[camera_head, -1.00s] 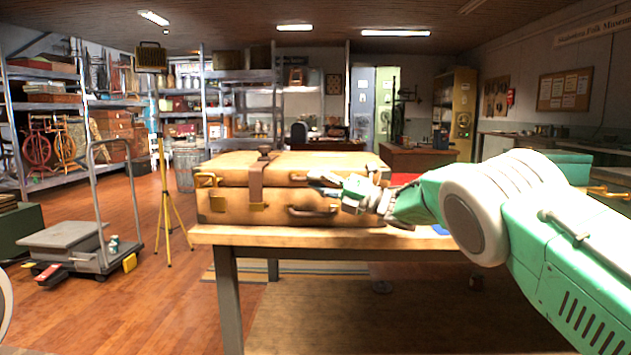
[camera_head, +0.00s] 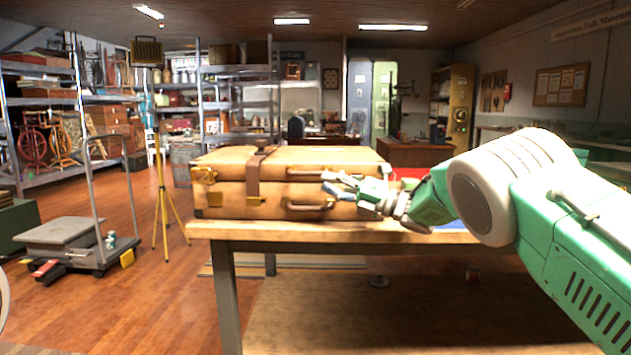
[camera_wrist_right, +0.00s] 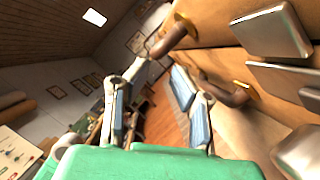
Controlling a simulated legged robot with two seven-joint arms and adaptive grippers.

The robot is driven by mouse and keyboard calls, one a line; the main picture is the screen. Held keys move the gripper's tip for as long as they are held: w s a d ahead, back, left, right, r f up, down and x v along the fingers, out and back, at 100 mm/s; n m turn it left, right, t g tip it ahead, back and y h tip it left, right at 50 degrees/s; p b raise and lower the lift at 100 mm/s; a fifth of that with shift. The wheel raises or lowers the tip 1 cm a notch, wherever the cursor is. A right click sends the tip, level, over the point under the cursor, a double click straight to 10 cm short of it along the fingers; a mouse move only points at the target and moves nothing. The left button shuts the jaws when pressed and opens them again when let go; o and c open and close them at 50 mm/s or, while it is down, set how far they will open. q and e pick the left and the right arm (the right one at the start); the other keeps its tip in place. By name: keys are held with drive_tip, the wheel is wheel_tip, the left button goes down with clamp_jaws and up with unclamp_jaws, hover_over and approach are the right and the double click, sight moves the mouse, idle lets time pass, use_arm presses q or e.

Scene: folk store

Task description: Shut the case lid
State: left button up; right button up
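A tan suitcase-like case (camera_head: 235,200) lies on a wooden table. Its lid (camera_head: 330,158) lies flat over the base, with a thin dark seam between them; whether it is fully closed, I cannot tell. A brown strap (camera_head: 253,180) crosses the front, and a brown handle (camera_head: 308,206) is on the front face. My right gripper (camera_head: 338,188) is at the front right of the case, close to the seam. In the right wrist view its two blue-padded fingers (camera_wrist_right: 152,105) are apart with nothing between them. The case front (camera_wrist_right: 240,85) is beside them there. My left gripper is not in view.
The table (camera_head: 300,230) has a little bare top in front of the case. A red item (camera_head: 408,183) lies behind my right wrist. A yellow tripod (camera_head: 162,200) and a flat trolley (camera_head: 70,240) stand on the floor at left. Shelves line the back.

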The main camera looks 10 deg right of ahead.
drive_tip(key=v, duration=0.8)
